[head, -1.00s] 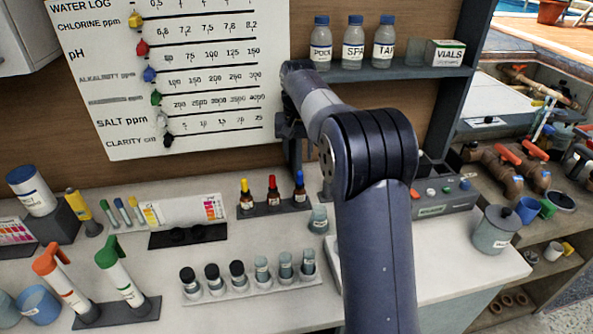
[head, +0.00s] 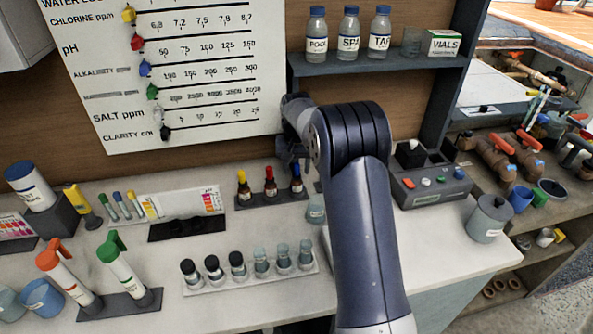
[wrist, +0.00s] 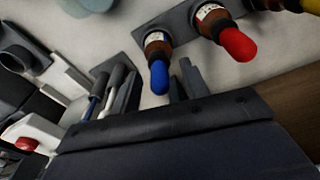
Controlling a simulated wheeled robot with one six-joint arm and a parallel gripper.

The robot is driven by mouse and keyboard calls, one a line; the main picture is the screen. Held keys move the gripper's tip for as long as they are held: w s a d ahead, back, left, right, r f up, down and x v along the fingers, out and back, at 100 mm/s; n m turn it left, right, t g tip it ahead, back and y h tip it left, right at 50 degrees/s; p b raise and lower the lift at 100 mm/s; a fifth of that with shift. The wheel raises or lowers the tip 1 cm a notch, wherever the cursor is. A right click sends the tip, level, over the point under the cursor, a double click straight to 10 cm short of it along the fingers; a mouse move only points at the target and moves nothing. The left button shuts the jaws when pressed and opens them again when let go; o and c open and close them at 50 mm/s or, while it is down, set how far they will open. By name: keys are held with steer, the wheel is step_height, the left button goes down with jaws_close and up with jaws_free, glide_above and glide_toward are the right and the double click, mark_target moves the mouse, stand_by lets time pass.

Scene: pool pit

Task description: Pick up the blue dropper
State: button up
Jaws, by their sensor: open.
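The blue dropper (head: 296,182) is a brown bottle with a blue rubber top. It stands upright at the right end of a dark rack (head: 257,203), beside a red dropper (head: 270,182) and a yellow dropper (head: 243,188). My gripper (head: 292,155) is open, just above and behind the blue top in the head view. In the wrist view the blue dropper (wrist: 158,65) shows its top near the fingers of my gripper (wrist: 152,92), with no grip on it. The arm partly hides the gripper in the head view.
A tray of several vials (head: 250,280) stands in front of the rack. A small jar (head: 316,210) is close at the right. A grey instrument (head: 430,186) stands farther right, and a shelf with bottles (head: 380,64) hangs above.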

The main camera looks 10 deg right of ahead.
steer(key=shift+c, duration=0.2)
steer(key=c, duration=0.6)
steer(key=shift+s+r+b, duration=0.1)
steer(key=shift+r+b, duration=0.1)
steer(key=shift+b, duration=0.2)
step_height(320, 180, up, 6)
steer(key=shift+r+b, duration=0.15)
steer(key=shift+b, duration=0.45)
steer(key=s+b, duration=0.5)
steer(key=s, duration=1.4)
steer(key=shift+s+r+b, duration=0.1)
steer(key=shift+s+b, duration=0.3)
steer(key=shift+r+p, duration=0.75)
steer(key=shift+p, duration=0.05)
